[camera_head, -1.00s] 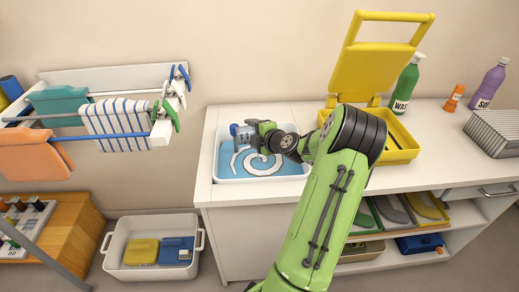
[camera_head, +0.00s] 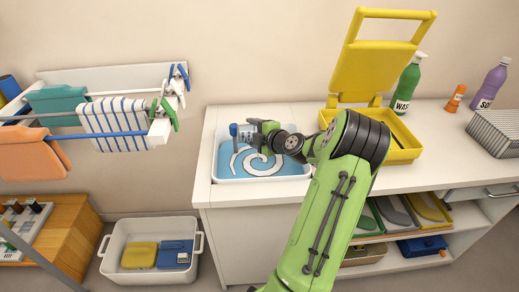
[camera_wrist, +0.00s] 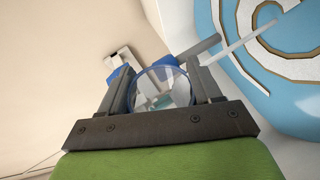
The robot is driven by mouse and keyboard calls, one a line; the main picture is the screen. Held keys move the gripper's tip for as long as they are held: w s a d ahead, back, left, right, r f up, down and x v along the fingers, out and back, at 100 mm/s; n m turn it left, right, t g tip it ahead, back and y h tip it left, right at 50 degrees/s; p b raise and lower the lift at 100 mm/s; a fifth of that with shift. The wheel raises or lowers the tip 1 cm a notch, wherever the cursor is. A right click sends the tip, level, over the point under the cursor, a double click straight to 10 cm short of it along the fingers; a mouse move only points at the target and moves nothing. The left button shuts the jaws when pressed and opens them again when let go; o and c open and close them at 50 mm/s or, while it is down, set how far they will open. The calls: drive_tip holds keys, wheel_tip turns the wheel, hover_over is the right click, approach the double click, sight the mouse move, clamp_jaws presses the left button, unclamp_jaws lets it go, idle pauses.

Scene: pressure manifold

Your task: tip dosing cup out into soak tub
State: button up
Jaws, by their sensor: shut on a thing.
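The dosing cup (camera_wrist: 165,88) is clear with a blue rim, held between the two fingers in the wrist view. In the head view a small blue part of it (camera_head: 234,130) shows at the left of my gripper (camera_head: 247,132). My gripper is shut on the cup, above the back-left part of the soak tub. I cannot tell the cup's exact tilt or whether anything is in it. The soak tub (camera_head: 218,181) is a white tray with blue contents and a white swirl, set at the bench's left end. The tub's blue inside (camera_wrist: 235,45) fills the upper right of the wrist view.
A yellow box (camera_head: 402,155) with its lid raised stands right of the tub, with green (camera_head: 407,82) and purple (camera_head: 492,82) bottles beyond. A drying rack (camera_head: 159,132) with cloths hangs at left. A white basket (camera_head: 112,264) stands on the floor. My arm crosses the bench front.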

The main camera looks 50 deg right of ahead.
drive_tip(key=shift+s+d+m+t+b, duration=0.1)
drive_tip(key=shift+m+t+b, duration=0.25)
drive_tip(key=shift+b, duration=0.65)
drive_tip(key=shift+s+d+m, duration=0.1)
drive_tip(key=shift+m, duration=0.25)
idle(0.3)
drive_tip(key=shift+r+y, duration=0.2)
drive_tip(key=shift+y, duration=0.1)
